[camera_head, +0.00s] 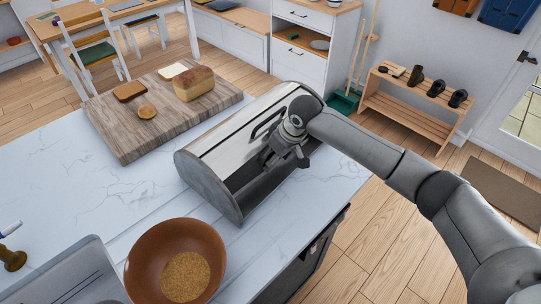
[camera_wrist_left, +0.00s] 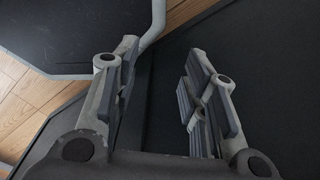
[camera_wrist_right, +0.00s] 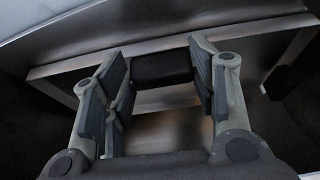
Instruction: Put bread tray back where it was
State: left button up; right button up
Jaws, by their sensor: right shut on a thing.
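A metal bread box (camera_head: 214,180) stands on the marble counter, its front open and dark inside. My right gripper (camera_head: 270,160) is at this opening, below the handle on the box's lid. In the right wrist view its fingers are shut on a dark block, seemingly the handle of the bread tray (camera_wrist_right: 165,99), a shiny metal piece inside the box. How far in the tray sits is hard to tell. My left gripper (camera_wrist_left: 158,75) is open and empty in the left wrist view, over dark surfaces; it is outside the head view.
A wooden board (camera_head: 130,138) with a bread loaf (camera_head: 195,84) and several slices lies left of the box. A brown bowl (camera_head: 150,255) stands at the counter's front. Bare marble (camera_head: 75,185) lies to the left. The counter's right edge is close to the box.

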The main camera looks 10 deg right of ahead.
jog(key=shift+w+f, duration=0.1)
jog(key=shift+f, duration=0.15)
jog(key=shift+s+d+r, duration=0.35)
jog(key=shift+s+r, duration=0.05)
jog(key=shift+s, duration=0.2)
jog(key=shift+s+d+r, duration=0.1)
jog(key=shift+s+d, duration=0.05)
jog(key=o, duration=0.7)
jog(key=shift+w+f, duration=0.2)
jog(key=shift+f, duration=0.15)
jog(key=shift+o, duration=1.3)
jog(key=shift+w+a, duration=0.1)
jog(key=shift+a, duration=0.15)
jog(key=shift+o, duration=1)
pick_arm(q)
jog(key=shift+w+f, duration=0.15)
jog(key=shift+w, duration=0.45)
pick_arm(e)
jog(key=shift+r, duration=0.1)
pick_arm(q)
jog(key=shift+w, duration=0.1)
pick_arm(e)
jog(key=shift+d, duration=0.1)
